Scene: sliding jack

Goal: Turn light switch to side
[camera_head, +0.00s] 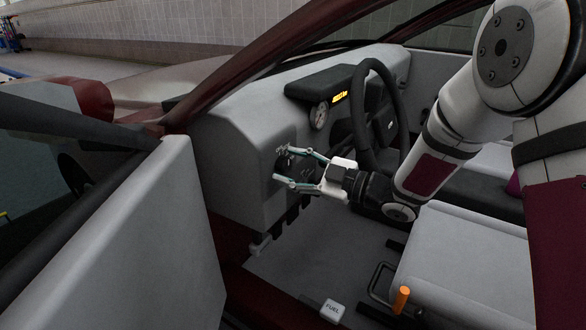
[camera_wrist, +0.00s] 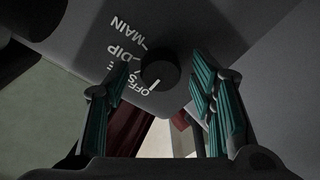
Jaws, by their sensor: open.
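The light switch (camera_wrist: 160,73) is a round black knob on the grey dash panel, with a white pointer line. In the wrist view it sits ahead of my gripper, between the two fingers and beyond their tips. White labels beside it read MAIN, DIP and OFF, with part of the lettering hidden by the left finger; the pointer line faces the OFF side. My gripper (camera_head: 281,164) is open, with teal finger pads, and reaches toward the dash panel left of the steering wheel. It also shows in the wrist view (camera_wrist: 160,75). I see no clear contact with the knob.
The steering wheel (camera_head: 376,115) stands right of my gripper, close to my arm. The open car door (camera_head: 165,240) is at left. Pedals hang below the dash. The seat (camera_head: 465,265) and an orange-handled lever (camera_head: 402,298) are at lower right.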

